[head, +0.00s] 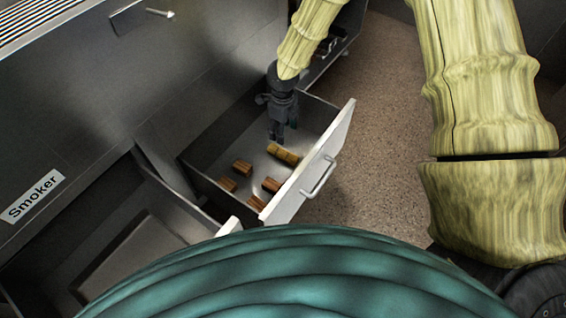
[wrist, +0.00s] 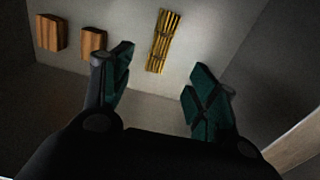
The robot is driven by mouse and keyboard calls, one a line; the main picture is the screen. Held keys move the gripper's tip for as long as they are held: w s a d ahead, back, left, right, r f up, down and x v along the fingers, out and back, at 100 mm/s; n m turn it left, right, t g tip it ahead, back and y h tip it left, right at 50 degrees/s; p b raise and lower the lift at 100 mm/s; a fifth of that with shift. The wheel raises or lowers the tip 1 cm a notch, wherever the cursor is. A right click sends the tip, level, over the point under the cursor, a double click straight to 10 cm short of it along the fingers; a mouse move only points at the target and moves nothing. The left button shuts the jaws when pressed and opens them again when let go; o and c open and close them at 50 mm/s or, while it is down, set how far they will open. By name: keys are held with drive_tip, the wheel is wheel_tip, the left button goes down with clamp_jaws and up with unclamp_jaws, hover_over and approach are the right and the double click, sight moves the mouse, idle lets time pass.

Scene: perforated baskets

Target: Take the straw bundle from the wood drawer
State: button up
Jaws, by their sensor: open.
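The straw bundle (head: 283,154) is a yellow, banded bundle lying on the floor of the open wood drawer (head: 317,170), towards its far end. It also shows in the wrist view (wrist: 163,41), lying flat beyond the fingertips. My gripper (head: 278,134) is over the drawer, near the bundle. In the wrist view my gripper (wrist: 160,78) has its two green-padded fingers spread wide with nothing between them. The bundle lies ahead of the gap between the fingers, and no finger appears to touch it.
Several brown wood blocks (head: 271,185) lie in the same drawer; two wood blocks (wrist: 93,42) show left of the bundle in the wrist view. Drawer walls stand close around my gripper. Another open drawer (head: 140,245) is at the left, below the "Smoker" label (head: 33,196).

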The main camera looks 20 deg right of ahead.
sight(283, 152)
wheel_tip(283, 152, down, 3)
drive_tip(key=shift+f+b, duration=0.15)
drive_tip(key=shift+b, duration=0.85)
wheel_tip(283, 152, down, 5)
drive_tip(key=shift+f+b, duration=0.2)
drive_tip(key=shift+b, duration=0.9)
drive_tip(key=shift+w+f+b, duration=0.1)
drive_tip(key=shift+f+b, duration=1.5)
drive_tip(key=shift+f, duration=1)
drive_tip(key=c, duration=0.9)
